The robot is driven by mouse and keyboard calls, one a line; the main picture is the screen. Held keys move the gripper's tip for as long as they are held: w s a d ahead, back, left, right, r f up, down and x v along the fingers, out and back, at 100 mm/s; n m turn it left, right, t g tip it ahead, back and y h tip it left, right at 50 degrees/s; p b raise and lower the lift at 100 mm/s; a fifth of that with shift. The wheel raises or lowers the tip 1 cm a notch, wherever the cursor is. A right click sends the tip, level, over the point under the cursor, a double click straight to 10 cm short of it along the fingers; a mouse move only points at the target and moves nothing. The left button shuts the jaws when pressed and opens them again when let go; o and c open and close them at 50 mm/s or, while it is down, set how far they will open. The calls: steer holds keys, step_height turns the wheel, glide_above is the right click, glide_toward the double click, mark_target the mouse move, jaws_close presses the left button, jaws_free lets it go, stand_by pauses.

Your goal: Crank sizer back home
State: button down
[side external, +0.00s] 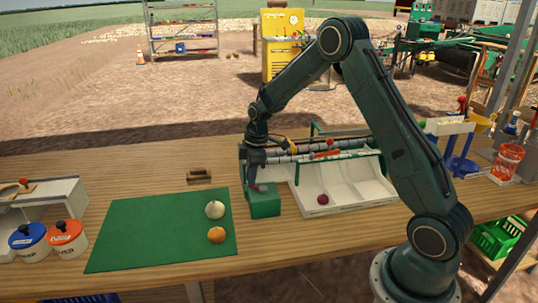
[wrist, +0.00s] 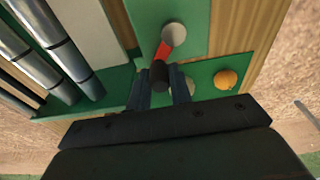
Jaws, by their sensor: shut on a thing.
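The sizer (side external: 345,190) is a white tray with lanes below a row of grey rollers (side external: 290,158) in a green frame; the rollers also show at the left of the wrist view (wrist: 62,50). A green box (side external: 265,205) stands at its left end. A red crank arm (wrist: 173,38) with a dark handle (wrist: 159,75) sits on that box's face. My gripper (side external: 252,180) is at the box, pointing down. In the wrist view its fingers (wrist: 162,88) are shut around the dark handle. The crank is mostly hidden in the side view.
A white onion (side external: 214,209) and an orange onion (side external: 216,235) lie on the green mat (side external: 150,235). A dark red onion (side external: 322,198) lies in the sizer tray. Blue and orange lidded pots (side external: 66,240) stand at the left. A small brown block (side external: 200,177) lies behind the mat.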

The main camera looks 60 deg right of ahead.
steer(key=shift+s+a, duration=0.1)
steer(key=shift+s, duration=0.15)
steer(key=shift+s+a+f, duration=0.1)
steer(key=shift+s+a, duration=0.1)
steer(key=shift+a, duration=0.3)
steer(key=shift+s+a, duration=0.1)
stand_by(0.6)
steer(key=shift+s+a, duration=0.4)
stand_by(0.3)
steer(key=shift+s+a, duration=0.3)
steer(key=shift+s, duration=0.3)
